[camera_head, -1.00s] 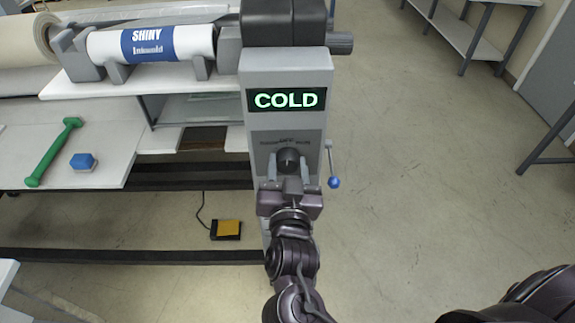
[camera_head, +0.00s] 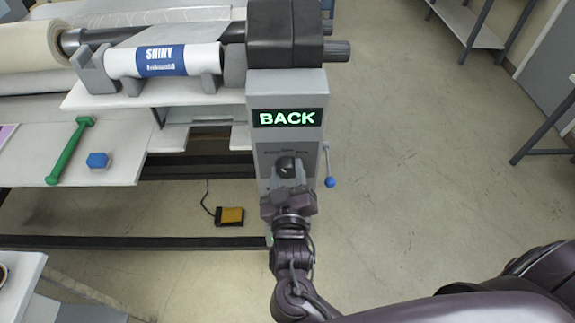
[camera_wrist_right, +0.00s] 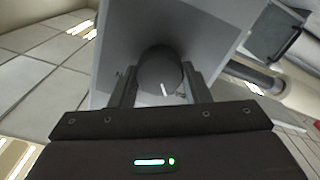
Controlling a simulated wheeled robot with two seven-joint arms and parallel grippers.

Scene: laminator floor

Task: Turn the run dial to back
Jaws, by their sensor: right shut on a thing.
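The run dial (camera_head: 286,166) is a dark round knob on the front of the grey machine column (camera_head: 259,105). The lit display (camera_head: 287,118) above it reads BACK in green. My right gripper (camera_head: 288,178) reaches the dial from the front and is shut on it. In the right wrist view the dial (camera_wrist_right: 160,68) sits between the two fingers of the right gripper (camera_wrist_right: 160,85), and a white mark shows on its face. The small print around the dial is too small to read. My left gripper is not in view.
A small lever with a blue ball (camera_head: 330,182) hangs at the column's right side. A green tool (camera_head: 70,150) and a blue block (camera_head: 97,160) lie on the white table at left. A yellow pedal (camera_head: 231,215) stands on the floor.

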